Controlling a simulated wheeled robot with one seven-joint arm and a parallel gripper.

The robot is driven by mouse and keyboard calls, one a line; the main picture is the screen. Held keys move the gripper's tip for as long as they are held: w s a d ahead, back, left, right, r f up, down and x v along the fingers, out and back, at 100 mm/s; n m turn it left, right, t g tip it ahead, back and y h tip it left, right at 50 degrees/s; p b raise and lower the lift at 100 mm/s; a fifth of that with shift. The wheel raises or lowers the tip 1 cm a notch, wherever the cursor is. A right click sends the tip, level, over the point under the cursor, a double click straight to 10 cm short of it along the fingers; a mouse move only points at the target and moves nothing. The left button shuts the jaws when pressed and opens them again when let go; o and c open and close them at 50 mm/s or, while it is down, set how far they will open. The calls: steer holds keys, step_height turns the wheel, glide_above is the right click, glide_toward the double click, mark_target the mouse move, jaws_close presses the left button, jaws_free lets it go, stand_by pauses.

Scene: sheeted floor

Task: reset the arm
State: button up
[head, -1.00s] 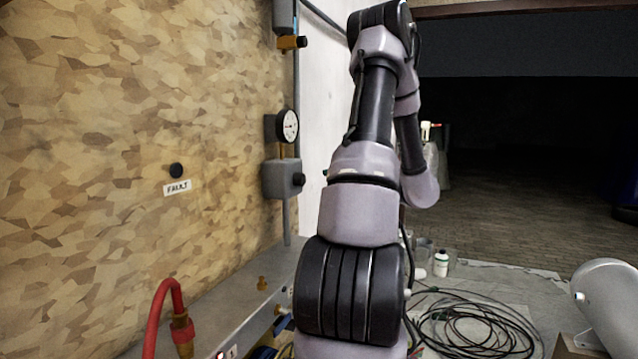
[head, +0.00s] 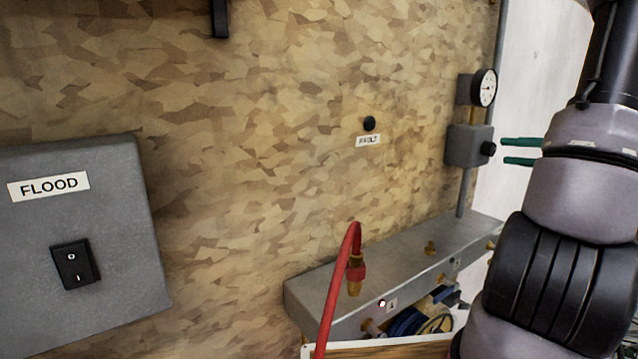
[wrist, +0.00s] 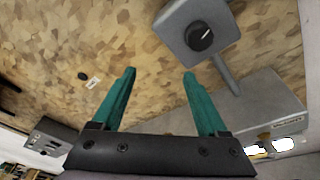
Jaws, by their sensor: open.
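My gripper has two teal fingers. In the head view its fingertips (head: 521,151) point left from behind my arm, just right of a grey box with a black knob (head: 468,146). In the wrist view the two fingers of my gripper (wrist: 159,72) stand well apart with nothing between them. The grey knob box (wrist: 201,33) shows beyond and to the right of the fingertips there. My arm fills the right side of the head view and hides what is behind it.
A grey FLOOD switch box (head: 120,250) is on the chipboard wall at left. A black button (head: 369,123) sits above a FAULT label. A round gauge (head: 483,88) is above the knob box. A red hose (head: 340,275) rises before a metal ledge (head: 395,265).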

steer(key=s+a+r+n+g+h, duration=0.1)
steer(key=s+a+r+n+g, duration=0.15)
steer(key=a+n+g, duration=0.5)
steer(key=s+a+r+n+g+h, duration=0.15)
steer(key=s+a+n, duration=0.25)
steer(key=a+n, duration=0.75)
steer(key=s+a+r+n+t+h, duration=0.3)
steer(key=s+a+r+n+h, duration=0.2)
steer(key=n, duration=0.9)
steer(key=shift+s+a+t+h, duration=0.35)
steer(key=shift+a+t+h, duration=0.05)
steer(key=shift+a+h, duration=0.5)
